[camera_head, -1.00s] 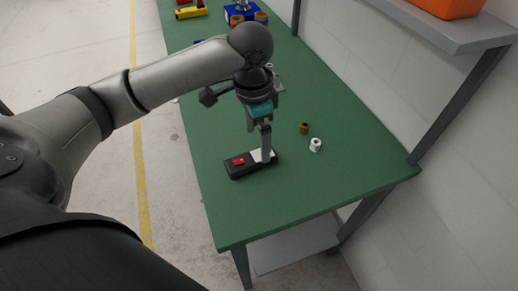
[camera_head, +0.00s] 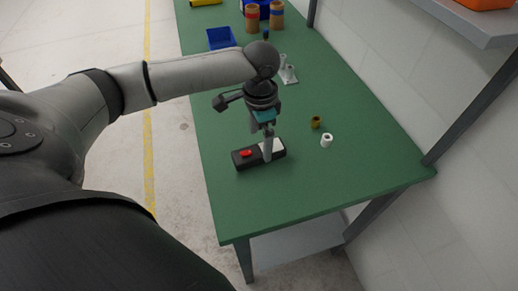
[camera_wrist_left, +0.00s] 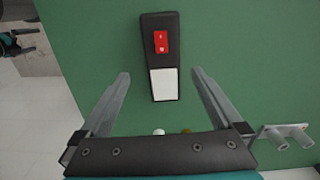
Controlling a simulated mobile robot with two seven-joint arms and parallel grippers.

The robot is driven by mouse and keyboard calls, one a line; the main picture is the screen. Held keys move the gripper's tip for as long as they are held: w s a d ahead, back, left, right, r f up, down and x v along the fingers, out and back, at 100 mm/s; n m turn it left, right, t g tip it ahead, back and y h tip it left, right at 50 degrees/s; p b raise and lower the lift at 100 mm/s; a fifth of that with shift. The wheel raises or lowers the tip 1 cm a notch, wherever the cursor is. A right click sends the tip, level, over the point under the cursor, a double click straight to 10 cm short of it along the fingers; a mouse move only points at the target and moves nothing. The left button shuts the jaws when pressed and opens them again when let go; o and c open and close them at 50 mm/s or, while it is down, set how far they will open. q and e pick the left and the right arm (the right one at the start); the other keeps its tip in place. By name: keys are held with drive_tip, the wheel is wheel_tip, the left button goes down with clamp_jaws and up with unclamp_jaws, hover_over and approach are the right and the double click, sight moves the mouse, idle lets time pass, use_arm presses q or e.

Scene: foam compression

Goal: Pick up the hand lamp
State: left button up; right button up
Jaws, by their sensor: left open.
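The hand lamp (camera_head: 244,158) is a flat black bar with a red switch and a white panel. It lies on the green table near the front left edge. It also shows in the left wrist view (camera_wrist_left: 159,22), ahead of the fingers. My left gripper (camera_head: 267,156) points down at the white end of the lamp in the head view. In the left wrist view the left gripper (camera_wrist_left: 160,78) has its two fingers wide apart, one on each side of the white panel, with nothing between them touching.
A white spool (camera_head: 326,140) and a brown spool (camera_head: 316,122) stand right of the lamp. A grey-white fixture (camera_head: 289,76), a blue bin (camera_head: 221,38) and brown containers (camera_head: 277,15) are farther back. The table's (camera_head: 330,185) front part is clear.

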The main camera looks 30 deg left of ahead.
sight(260, 150)
use_arm(q)
drive_tip(key=f, duration=0.3)
drive_tip(key=f+b, duration=0.1)
drive_tip(key=f, duration=0.1)
drive_tip(key=shift+w+a, duration=0.1)
drive_tip(key=shift+w, duration=0.15)
drive_tip(key=shift+r, duration=0.1)
clamp_jaws()
idle(0.4)
